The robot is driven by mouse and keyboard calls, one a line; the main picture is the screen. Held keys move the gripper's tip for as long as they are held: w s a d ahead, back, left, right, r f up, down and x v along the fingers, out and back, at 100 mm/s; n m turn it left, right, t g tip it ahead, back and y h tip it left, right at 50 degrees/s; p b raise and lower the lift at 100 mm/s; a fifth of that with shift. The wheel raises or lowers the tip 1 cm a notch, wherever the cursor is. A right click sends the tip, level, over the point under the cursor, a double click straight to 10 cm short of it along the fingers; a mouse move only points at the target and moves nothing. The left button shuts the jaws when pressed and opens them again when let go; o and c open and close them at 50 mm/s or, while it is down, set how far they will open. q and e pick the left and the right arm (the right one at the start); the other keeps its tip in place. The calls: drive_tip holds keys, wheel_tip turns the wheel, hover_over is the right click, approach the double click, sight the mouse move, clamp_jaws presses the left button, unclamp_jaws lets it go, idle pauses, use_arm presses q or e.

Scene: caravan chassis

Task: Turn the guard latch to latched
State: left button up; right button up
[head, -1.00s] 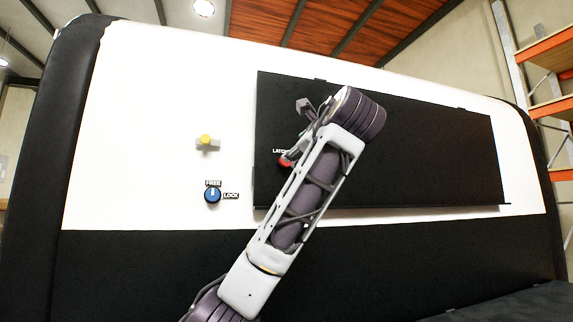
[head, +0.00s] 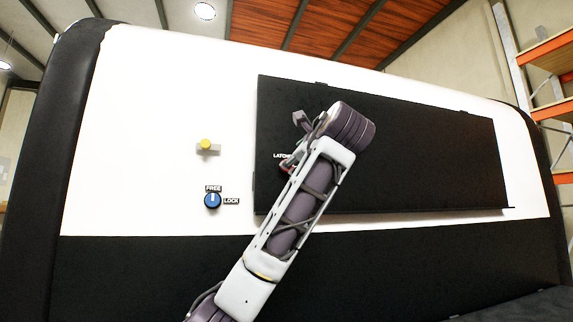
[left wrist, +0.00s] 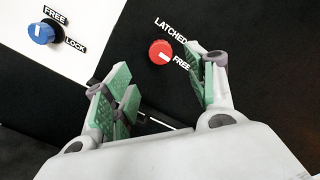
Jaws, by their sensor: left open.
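The guard latch is a round red knob (left wrist: 160,52) with a white mark, on a black panel. It has a LATCHED label above and a FREE label at its lower right; the mark points toward FREE. My left gripper (left wrist: 165,88) is open, its green-padded fingers apart, with the knob showing beyond and between them. I see no contact with the knob. In the head view, my left gripper (head: 290,163) is at the panel's left part and hides most of the knob. My right gripper is not in view.
The black panel (head: 430,150) stands on a white wall (head: 140,110). Left of it are a blue knob (head: 212,200) labelled FREE and LOCK, and a yellow button-like part (head: 205,143) on a grey mount. Orange shelving (head: 548,48) is at the far right.

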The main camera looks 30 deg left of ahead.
use_arm(q)
drive_tip(key=p+x, duration=0.3)
drive_tip(key=x, duration=0.8)
drive_tip(key=c, duration=1)
drive_tip(key=shift+c, duration=0.2)
